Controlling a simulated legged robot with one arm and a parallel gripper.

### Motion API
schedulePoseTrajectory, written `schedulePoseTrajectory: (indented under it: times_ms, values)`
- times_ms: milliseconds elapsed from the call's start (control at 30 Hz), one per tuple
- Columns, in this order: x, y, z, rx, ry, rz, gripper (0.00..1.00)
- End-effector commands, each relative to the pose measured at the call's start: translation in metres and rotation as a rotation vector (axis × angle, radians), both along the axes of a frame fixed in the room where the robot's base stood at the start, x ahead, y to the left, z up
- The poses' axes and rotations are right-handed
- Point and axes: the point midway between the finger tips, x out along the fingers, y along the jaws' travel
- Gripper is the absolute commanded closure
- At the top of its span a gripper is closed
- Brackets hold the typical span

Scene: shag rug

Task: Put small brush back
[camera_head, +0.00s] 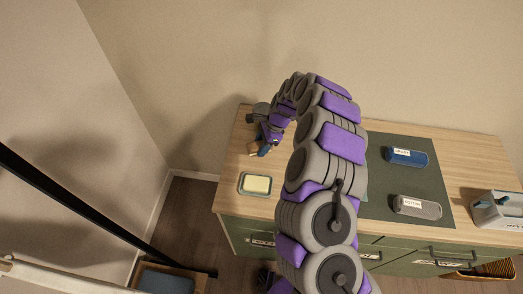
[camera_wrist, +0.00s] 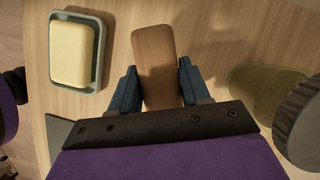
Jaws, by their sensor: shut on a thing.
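A small brush with a flat wooden back (camera_wrist: 153,50) is between the two blue fingers of my gripper (camera_wrist: 154,88) in the wrist view. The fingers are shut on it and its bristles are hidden. In the head view my gripper (camera_head: 265,143) is at the left end of the wooden counter (camera_head: 232,165), with the brown brush (camera_head: 254,149) at its tip. I cannot tell whether the brush touches the counter. A grey-green dish (camera_head: 243,186) holding a pale yellow bar (camera_head: 257,184) is nearby; in the wrist view the dish (camera_wrist: 97,88) is left of the brush.
A dark mat (camera_head: 376,205) on the counter bears a labelled blue case (camera_head: 415,159) and a labelled grey case (camera_head: 428,211). A grey container (camera_head: 495,212) stands at the right end. My arm hides part of the counter's middle. A roundish olive object (camera_wrist: 258,90) is right of my gripper.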

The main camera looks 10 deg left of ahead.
Motion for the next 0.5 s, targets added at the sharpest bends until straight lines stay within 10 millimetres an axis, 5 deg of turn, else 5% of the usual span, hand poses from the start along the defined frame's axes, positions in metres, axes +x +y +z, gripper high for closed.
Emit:
schedulePoseTrajectory:
  times_ms: [200, 500]
  values:
    - [0.001, -0.005, -0.030, 0.006, -0.001, -0.002, 0.82]
    - [0.001, -0.001, -0.034, 0.004, -0.002, -0.002, 0.82]
